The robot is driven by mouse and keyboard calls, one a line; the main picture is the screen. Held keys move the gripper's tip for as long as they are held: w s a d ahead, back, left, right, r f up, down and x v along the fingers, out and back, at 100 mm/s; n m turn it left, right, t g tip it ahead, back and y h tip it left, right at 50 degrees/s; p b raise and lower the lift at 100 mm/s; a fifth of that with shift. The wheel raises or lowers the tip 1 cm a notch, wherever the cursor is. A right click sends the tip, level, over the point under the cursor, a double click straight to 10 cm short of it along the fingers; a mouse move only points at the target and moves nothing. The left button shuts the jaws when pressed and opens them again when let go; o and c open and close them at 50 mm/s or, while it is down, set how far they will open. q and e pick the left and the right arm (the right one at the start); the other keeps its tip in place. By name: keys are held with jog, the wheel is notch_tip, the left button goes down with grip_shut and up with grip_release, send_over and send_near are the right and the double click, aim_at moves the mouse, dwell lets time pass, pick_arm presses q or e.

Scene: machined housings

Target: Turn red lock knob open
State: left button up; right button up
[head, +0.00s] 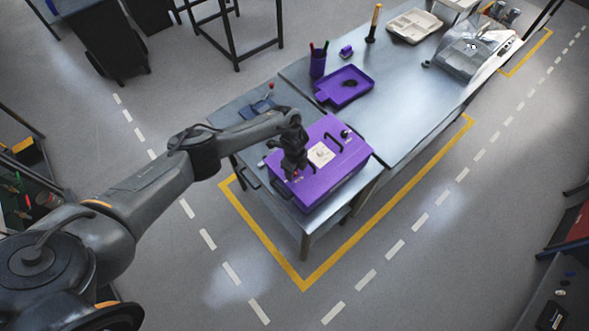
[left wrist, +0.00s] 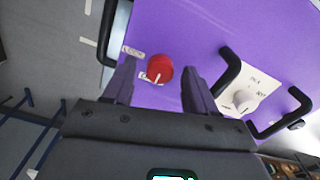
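The purple housing (head: 335,178) sits at the near end of the bench. The red lock knob (left wrist: 159,68) is a round knob with a white mark, on the purple face in the left wrist view; in the head view only a small red spot shows below my gripper. My left gripper (head: 292,172) is over the housing's near left part. In the left wrist view the left gripper's (left wrist: 158,88) fingers are apart, with the knob seen between and just beyond their tips. I cannot tell if they touch it. My right gripper is not in view.
A white dial plate (left wrist: 250,90) with a white knob and black handles (left wrist: 228,72) stand beside the red knob. On the bench are a purple tray (head: 327,97), a purple pen cup (head: 318,63) and a clear-covered box (head: 470,55). The bench (head: 420,100) has free surface beyond the housing.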

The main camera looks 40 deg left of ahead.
pick_arm(q)
jog(key=shift+r, duration=0.1)
jog(key=shift+r, duration=0.6)
notch_tip(320, 180, up, 10)
jog(key=shift+f, duration=0.25)
